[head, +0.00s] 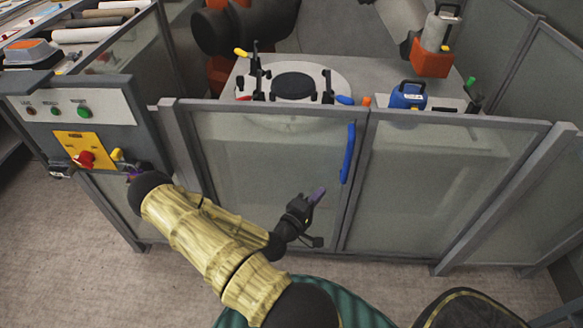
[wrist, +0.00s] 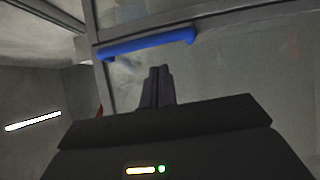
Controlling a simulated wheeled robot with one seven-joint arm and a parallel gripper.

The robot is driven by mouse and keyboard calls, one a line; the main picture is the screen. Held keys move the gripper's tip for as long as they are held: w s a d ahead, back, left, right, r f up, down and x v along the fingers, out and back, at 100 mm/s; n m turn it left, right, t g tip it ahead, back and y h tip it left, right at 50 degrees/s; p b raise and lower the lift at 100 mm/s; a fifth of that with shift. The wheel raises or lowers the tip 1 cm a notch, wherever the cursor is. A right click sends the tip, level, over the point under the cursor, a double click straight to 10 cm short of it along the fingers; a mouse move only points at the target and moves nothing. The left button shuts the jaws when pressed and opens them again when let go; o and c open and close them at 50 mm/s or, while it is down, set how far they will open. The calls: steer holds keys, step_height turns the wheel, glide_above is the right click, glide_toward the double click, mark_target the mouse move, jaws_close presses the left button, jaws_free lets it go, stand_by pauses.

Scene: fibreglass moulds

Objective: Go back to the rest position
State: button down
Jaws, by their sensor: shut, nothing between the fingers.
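My gripper (head: 318,194) is at the end of my arm, which is wrapped in a yellowish cover. It is in front of the closed glazed panels of the cell, below and left of the blue door handle (head: 348,153). In the wrist view the two dark fingers (wrist: 158,86) are together with nothing between them. The blue handle (wrist: 148,42) shows just beyond the fingertips there, apart from them as far as I can tell.
A control panel (head: 74,109) with buttons and a yellow plate with a red switch (head: 86,158) stands at left. Behind the panels are a round mould fixture (head: 293,82), a blue case (head: 407,95) and an orange-based tool (head: 432,62). Bare floor (head: 60,260) lies at lower left.

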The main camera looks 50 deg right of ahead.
steer(key=shift+w+a, duration=0.1)
steer(key=w+a+r+m+y+p, duration=0.1)
steer(key=w+a+m+y+p, duration=0.1)
steer(key=w+a+y, duration=0.4)
steer(key=w+a+r+m+t+y+p, duration=0.1)
steer(key=w+a+r+y+p, duration=0.15)
steer(key=a, duration=0.45)
steer(key=w+a+r+m+y+p, duration=0.1)
steer(key=w+a+m+y+p, duration=0.15)
steer(key=a+y, duration=0.35)
steer(key=s+a+r+n+y+p, duration=0.1)
steer(key=s+a+r+n, duration=0.1)
steer(key=a+r, duration=0.5)
steer(key=s+a+r+n+y+p, duration=0.2)
steer(key=a+r, duration=0.5)
steer(key=r, duration=0.6)
steer(key=shift+r+n, duration=0.35)
steer(key=shift+r, duration=0.05)
steer(key=shift+w+y, duration=0.1)
steer(key=shift+y, duration=0.15)
